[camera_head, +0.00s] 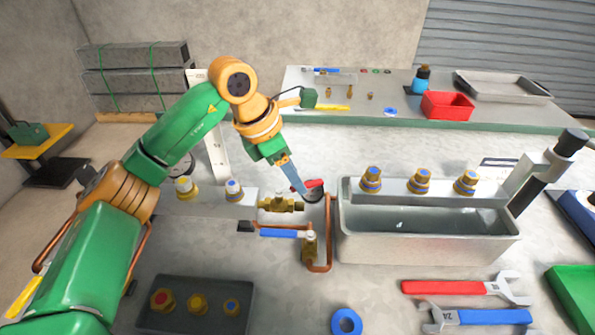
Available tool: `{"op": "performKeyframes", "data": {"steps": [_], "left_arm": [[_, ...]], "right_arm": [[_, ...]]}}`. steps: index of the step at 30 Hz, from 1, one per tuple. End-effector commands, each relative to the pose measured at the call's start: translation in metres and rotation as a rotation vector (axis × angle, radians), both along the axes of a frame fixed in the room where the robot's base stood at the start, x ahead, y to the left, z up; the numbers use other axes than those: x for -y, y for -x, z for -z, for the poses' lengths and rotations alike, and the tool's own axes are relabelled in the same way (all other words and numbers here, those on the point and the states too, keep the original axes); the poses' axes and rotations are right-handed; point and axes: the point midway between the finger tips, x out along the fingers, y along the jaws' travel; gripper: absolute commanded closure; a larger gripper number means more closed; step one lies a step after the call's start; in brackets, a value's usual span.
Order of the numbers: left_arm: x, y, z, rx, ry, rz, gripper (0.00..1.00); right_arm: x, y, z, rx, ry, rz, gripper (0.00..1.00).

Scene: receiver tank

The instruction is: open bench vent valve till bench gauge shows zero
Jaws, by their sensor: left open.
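My left gripper (296,179) reaches in from the left and points down over the bench fittings. Its fingertips are beside a small red handle (315,184); I cannot tell whether they touch it. Below is a brass fitting (280,204), and a blue-handled lever valve (280,233) with a brass body lies nearer me on copper pipe. I cannot tell which handle is the bench vent valve. A round dial (181,167) shows partly behind my left arm; its needle cannot be read. My right gripper is not in view.
A grey metal tank (430,247) with several brass fittings on its back ledge stands right of the valves. Red (455,288) and blue (475,317) wrenches lie in front. A dark tray (178,318) of fittings is at the front left. A red bin (447,106) stands behind.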

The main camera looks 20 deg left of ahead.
Motion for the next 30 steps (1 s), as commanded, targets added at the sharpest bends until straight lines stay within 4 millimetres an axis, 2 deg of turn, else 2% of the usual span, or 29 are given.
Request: {"op": "performKeyframes", "data": {"steps": [4, 10, 11, 16, 17, 30], "left_arm": [[0.0045, -0.0026, 0.0125, -0.001, 0.000, 0.000, 0.49], [0.0049, -0.0032, 0.0140, 0.000, 0.000, 0.001, 0.49], [0.0049, -0.0033, 0.0140, 0.000, 0.000, 0.001, 0.51], [0.0048, -0.0032, 0.0138, 0.000, 0.000, 0.000, 0.97], [0.0048, -0.0031, 0.0138, 0.000, 0.000, 0.000, 1.00], [0.0047, -0.0031, 0.0138, 0.000, 0.000, 0.000, 1.00]], "right_arm": [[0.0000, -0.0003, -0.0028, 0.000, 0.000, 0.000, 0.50], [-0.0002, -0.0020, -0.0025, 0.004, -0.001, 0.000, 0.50], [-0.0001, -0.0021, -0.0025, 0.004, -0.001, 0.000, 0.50], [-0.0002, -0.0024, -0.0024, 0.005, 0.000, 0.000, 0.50], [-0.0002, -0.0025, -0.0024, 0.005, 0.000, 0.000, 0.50], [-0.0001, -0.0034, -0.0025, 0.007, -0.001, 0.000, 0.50]]}}
